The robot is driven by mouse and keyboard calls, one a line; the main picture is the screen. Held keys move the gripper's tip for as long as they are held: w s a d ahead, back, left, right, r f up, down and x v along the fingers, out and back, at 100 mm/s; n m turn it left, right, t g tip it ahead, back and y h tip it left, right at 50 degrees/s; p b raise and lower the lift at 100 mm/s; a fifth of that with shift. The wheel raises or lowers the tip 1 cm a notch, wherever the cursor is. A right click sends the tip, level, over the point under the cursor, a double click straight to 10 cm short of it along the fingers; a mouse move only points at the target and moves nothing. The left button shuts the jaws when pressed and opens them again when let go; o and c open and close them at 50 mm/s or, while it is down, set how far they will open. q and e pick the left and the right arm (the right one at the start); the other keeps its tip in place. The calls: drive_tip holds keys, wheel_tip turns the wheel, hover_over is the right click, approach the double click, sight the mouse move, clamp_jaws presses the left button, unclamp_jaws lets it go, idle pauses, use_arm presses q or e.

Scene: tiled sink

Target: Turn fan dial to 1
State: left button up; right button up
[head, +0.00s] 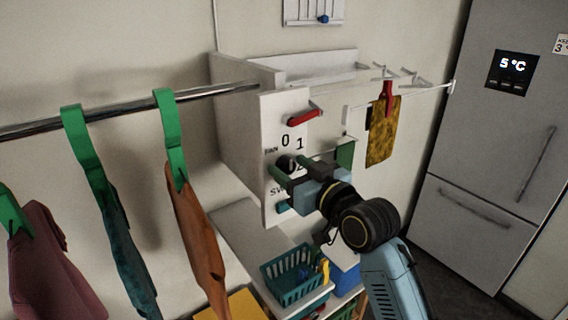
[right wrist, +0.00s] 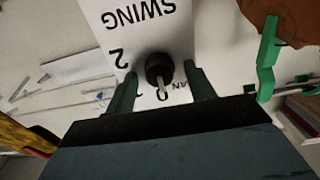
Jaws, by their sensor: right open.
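The fan dial (head: 287,162) is a black round knob on the white panel (head: 272,112), beside the printed 0, 1 and 2. In the right wrist view the dial (right wrist: 158,68) has a pale pointer that points down toward the upside-down 0. My right gripper (head: 288,166) is open in front of the panel. Its green fingers lie on either side of the dial in the right wrist view (right wrist: 160,76), with a gap showing on both sides. The gripper hides part of the panel's lower numbers and lettering in the head view. My left gripper is not in view.
A red lever (head: 303,115) sticks out above the dial. A rail (head: 130,107) with clipped cloths (head: 197,235) runs at left. A yellow cloth (head: 383,132) hangs at right. A teal basket (head: 292,277) stands below, and a grey fridge (head: 490,140) is at right.

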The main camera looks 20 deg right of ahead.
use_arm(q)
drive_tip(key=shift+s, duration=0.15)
use_arm(e)
drive_tip(key=shift+c, duration=0.5)
drive_tip(key=c, duration=0.9)
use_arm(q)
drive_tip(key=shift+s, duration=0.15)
use_arm(e)
drive_tip(key=shift+o, duration=0.2)
drive_tip(key=m, duration=0.5)
drive_tip(key=shift+m, duration=0.3)
drive_tip(key=m, duration=0.6)
drive_tip(key=shift+d, duration=0.1)
